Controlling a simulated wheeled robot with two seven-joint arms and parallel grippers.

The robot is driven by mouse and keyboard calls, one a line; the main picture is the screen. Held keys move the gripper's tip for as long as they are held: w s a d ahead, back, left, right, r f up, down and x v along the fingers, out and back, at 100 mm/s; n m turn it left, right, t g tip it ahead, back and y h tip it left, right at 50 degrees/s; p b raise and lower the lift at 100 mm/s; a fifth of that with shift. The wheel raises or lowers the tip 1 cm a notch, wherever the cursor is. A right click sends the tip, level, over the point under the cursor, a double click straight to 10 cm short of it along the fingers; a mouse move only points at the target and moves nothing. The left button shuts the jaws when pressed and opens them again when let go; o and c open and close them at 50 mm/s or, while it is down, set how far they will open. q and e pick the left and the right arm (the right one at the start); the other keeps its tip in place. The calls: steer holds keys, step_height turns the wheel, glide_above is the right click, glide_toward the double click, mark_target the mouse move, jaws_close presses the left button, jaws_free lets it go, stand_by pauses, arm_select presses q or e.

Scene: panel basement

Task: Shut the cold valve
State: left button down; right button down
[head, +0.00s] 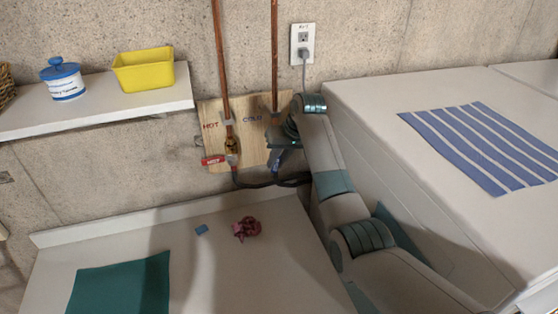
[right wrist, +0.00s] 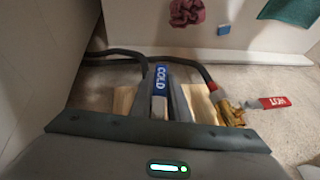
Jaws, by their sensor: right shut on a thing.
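The cold valve's blue lever (right wrist: 161,78), marked COLD, sits between the two fingers of my right gripper (right wrist: 160,92) in the right wrist view. The gripper is shut on it. In the head view my right gripper (head: 280,152) is in front of the wooden panel (head: 248,158), under the COLD label, and hides the cold valve's body. A bit of blue shows below it. The hot valve (head: 231,146) is brass, with a red lever (head: 213,160) pointing left. My left gripper is not in view.
Two copper pipes run down to the panel, and dark hoses (head: 262,184) leave it below. A counter (head: 205,265) with a pink cloth (head: 246,229) and a blue block (head: 201,229) stands in front. A white appliance (head: 365,100) is at the right, a shelf (head: 110,107) at the left.

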steer(key=shift+s+a+r+m+g+y, duration=0.15)
steer(key=shift+a+y, duration=0.1)
steer(key=shift+y, duration=0.4)
steer(key=shift+a+r+m+g+y, duration=0.1)
steer(key=shift+a+g+y, duration=0.15)
steer(key=shift+y, duration=0.45)
steer(key=shift+s+a+r+m+g+y, duration=0.15)
steer(key=shift+a+y, duration=0.1)
steer(key=shift+y, duration=0.4)
steer(key=shift+w, duration=0.1)
steer(key=c, duration=1.7)
jaws_free()
steer(key=shift+f, duration=0.1)
